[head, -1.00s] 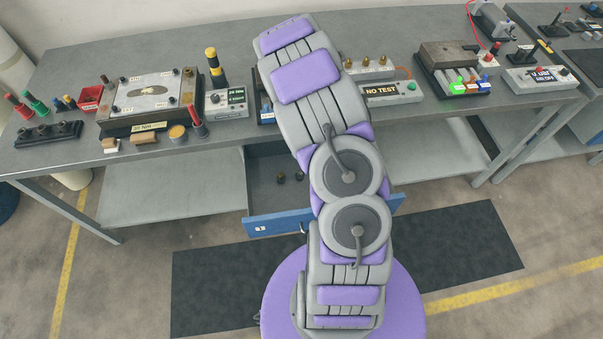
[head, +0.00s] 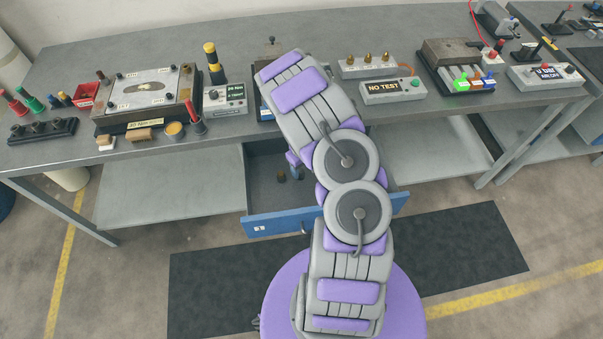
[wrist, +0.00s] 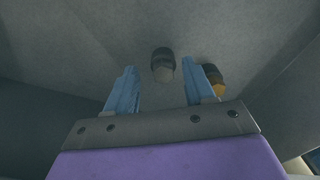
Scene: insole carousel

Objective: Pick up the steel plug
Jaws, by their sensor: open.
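In the wrist view, the steel plug (wrist: 163,66) is a short dark cylinder with a grey end. It lies between and a little beyond the tips of my gripper (wrist: 169,70). The gripper's two blue fingers are apart, with a visible gap on each side of the plug, and hold nothing. A second plug (wrist: 214,79) with a brass-coloured end is partly hidden behind the right finger. In the head view, one small dark plug (head: 281,176) shows in the open drawer; I cannot tell which one it is. My arm hides part of the drawer there.
The blue-fronted drawer (head: 277,224) is pulled out under the grey workbench (head: 300,39). Its walls rise close around my gripper. On the bench are a plate fixture (head: 108,121), a torque box (head: 227,101) and a NO TEST box (head: 393,91).

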